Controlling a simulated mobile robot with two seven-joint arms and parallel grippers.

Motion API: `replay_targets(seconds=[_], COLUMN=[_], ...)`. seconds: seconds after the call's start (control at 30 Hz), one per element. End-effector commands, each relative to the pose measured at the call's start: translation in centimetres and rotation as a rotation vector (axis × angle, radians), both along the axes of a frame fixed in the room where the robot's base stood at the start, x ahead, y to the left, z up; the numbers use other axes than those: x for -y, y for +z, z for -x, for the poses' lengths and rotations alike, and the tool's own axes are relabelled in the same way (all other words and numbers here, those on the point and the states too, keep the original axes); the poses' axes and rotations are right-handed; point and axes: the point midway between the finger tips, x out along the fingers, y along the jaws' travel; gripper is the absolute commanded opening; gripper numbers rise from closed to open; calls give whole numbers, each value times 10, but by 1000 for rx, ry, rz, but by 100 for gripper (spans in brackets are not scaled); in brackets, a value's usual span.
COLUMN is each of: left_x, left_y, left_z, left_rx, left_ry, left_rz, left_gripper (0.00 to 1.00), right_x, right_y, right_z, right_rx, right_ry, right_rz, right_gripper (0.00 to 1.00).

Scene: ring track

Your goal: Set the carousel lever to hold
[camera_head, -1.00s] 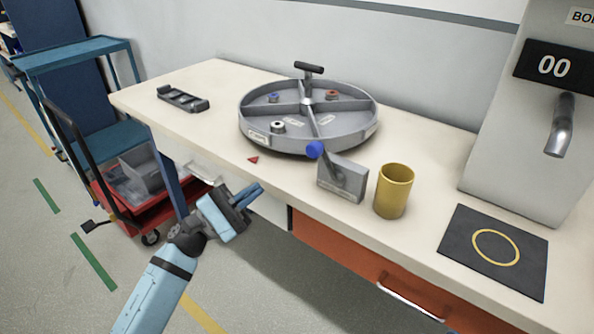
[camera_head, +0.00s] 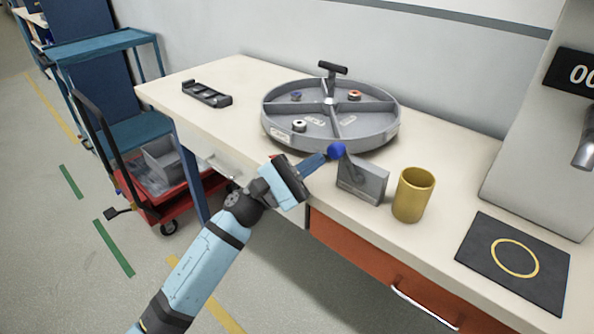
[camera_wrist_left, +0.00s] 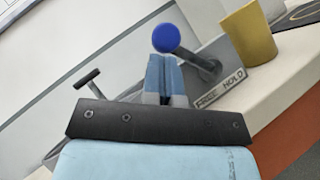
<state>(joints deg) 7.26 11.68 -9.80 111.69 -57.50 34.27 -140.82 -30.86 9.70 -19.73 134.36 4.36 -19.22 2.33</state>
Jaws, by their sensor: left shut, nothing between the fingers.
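The carousel (camera_head: 330,135) is a round grey tray with dividers and a black T-handle (camera_head: 332,70), standing on the bench. In front of it is a grey lever box (camera_head: 364,182) with a blue-knobbed lever (camera_head: 337,150) leaning left. In the left wrist view the box carries a label (camera_wrist_left: 220,88) reading FREE and HOLD; the knob (camera_wrist_left: 166,38) appears over the FREE side. My left gripper (camera_head: 324,158) is shut and empty, its fingertips close beside the knob. I cannot tell whether they touch it. My right gripper is not in view.
A yellow cup (camera_head: 413,194) stands just right of the lever box. A dark mat (camera_head: 480,252) with a yellow ring lies before the dispenser (camera_head: 538,170). A black holder (camera_head: 207,93) lies at the bench's left. Small ring-like parts sit in the carousel.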

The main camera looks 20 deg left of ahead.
Motion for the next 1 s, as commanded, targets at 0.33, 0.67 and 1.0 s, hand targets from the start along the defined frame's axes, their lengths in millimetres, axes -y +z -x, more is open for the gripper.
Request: replay_targets(seconds=[0.33, 0.67, 1.0], left_x=[3, 3, 4], left_y=[3, 5, 9], left_z=[-2, -2, -2], left_rx=[-1, 14, 33], left_ry=[-1, -1, 0], left_rz=[1, -39, -88], left_gripper=[0, 0, 0], right_x=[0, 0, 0], right_y=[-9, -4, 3], right_z=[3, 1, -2], right_rx=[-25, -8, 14], right_ry=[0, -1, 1], right_rz=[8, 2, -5], right_gripper=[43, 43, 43])
